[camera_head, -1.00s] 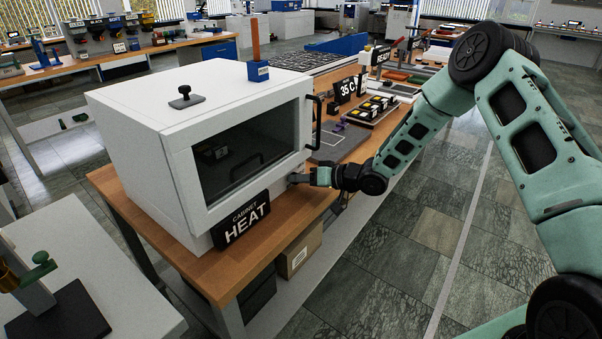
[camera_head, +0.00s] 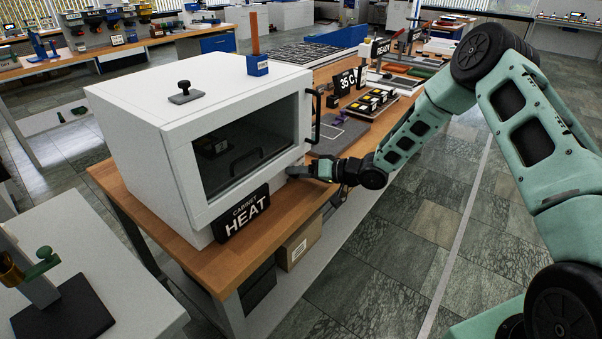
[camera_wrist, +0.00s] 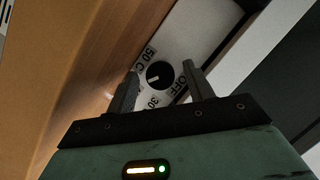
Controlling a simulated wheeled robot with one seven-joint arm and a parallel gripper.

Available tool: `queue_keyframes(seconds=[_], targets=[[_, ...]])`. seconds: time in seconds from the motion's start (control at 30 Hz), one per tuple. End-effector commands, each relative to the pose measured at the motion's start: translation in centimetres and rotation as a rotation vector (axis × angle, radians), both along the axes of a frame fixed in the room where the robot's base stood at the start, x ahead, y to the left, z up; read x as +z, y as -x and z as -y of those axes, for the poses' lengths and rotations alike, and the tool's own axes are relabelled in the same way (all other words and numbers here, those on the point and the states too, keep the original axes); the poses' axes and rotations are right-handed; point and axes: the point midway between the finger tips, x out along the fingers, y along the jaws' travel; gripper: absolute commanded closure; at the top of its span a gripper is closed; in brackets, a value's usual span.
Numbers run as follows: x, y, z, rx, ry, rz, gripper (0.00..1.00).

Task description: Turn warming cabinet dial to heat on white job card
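The white warming cabinet (camera_head: 140,150) stands on the wooden bench with its dark-windowed door shut. Its black dial (camera_wrist: 159,74) with a white pointer line shows in the wrist view, on a white panel marked 50 C, OFF and 30. The pointer line lies toward the left of the dial, between the 50 C and 30 marks. My gripper (camera_wrist: 160,84) is open, with one finger on each side of the dial and gaps visible. In the head view my gripper (camera_head: 298,171) is at the cabinet's lower right front and hides the dial. I cannot make out a white job card.
A black CABINET HEAT sign (camera_head: 243,214) stands before the cabinet. A black 35 C sign (camera_head: 346,83) stands farther back, near a tray of yellow and white pieces (camera_head: 372,102). The door handle (camera_head: 315,115) is above my gripper. The aisle floor (camera_head: 400,240) at right is clear.

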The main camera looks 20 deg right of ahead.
Motion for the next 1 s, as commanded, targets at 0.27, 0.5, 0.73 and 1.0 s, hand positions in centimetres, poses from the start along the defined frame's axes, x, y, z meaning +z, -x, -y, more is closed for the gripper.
queue_keyframes(seconds=[0.27,0.5,0.73,1.0], targets=[[0.2,0.3,0.4,0.0,0.001,0.0,0.48],[1.2,2.7,3.6,-0.003,0.003,0.0,0.48],[2.8,6.0,7.7,-0.004,0.003,0.002,0.48],[4.4,9.2,11.6,-0.002,0.001,0.001,0.48]])
